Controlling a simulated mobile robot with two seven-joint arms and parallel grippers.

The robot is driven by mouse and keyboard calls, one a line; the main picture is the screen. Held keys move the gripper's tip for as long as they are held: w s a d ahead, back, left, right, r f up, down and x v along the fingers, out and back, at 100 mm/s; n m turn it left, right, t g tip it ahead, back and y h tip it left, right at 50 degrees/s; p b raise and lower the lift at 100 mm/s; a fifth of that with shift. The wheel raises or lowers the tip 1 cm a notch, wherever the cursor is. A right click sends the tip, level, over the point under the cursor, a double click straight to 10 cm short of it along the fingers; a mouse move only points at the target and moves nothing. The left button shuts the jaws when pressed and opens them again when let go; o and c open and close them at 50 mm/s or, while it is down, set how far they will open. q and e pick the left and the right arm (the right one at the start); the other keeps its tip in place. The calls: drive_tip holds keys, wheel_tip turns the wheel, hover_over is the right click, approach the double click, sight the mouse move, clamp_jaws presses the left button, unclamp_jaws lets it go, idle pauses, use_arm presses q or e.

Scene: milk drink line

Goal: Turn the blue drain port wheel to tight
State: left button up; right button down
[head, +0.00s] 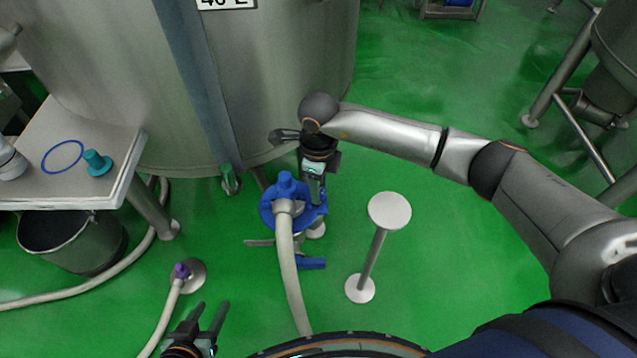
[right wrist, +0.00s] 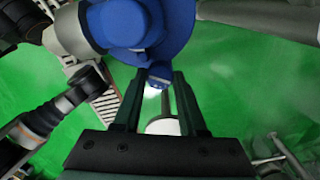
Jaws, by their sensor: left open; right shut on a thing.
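The blue drain port wheel (head: 268,213) sits low in front of the big steel tank, with a pale hose (head: 290,265) coming off its middle. My right gripper (head: 314,192) reaches down to the wheel's right side and is shut on its rim; the fingertips are partly hidden in the head view. In the right wrist view the wheel (right wrist: 180,25) fills the top, and a small blue piece shows between the two dark fingers (right wrist: 158,85). My left gripper (head: 210,308) is open and empty at the lower left, apart from the wheel. I cannot read any tight mark.
A steel table (head: 110,145) with a blue ring (head: 62,157) and a teal fitting (head: 97,163) stands at the left, above a bucket (head: 70,240). A round-topped stand (head: 389,211) is right of the wheel. A purple-ended hose (head: 178,275) lies left.

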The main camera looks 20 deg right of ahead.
drive_tip(key=m+p, duration=0.1)
drive_tip(key=m, duration=0.4)
drive_tip(key=shift+m, duration=0.3)
drive_tip(key=m+p, duration=0.1)
drive_tip(key=m, duration=0.2)
drive_tip(key=shift+m+p, duration=0.4)
drive_tip(key=shift+m, duration=0.7)
drive_tip(key=c, duration=0.9)
unclamp_jaws()
drive_tip(key=o, duration=0.4)
drive_tip(key=shift+o, duration=0.2)
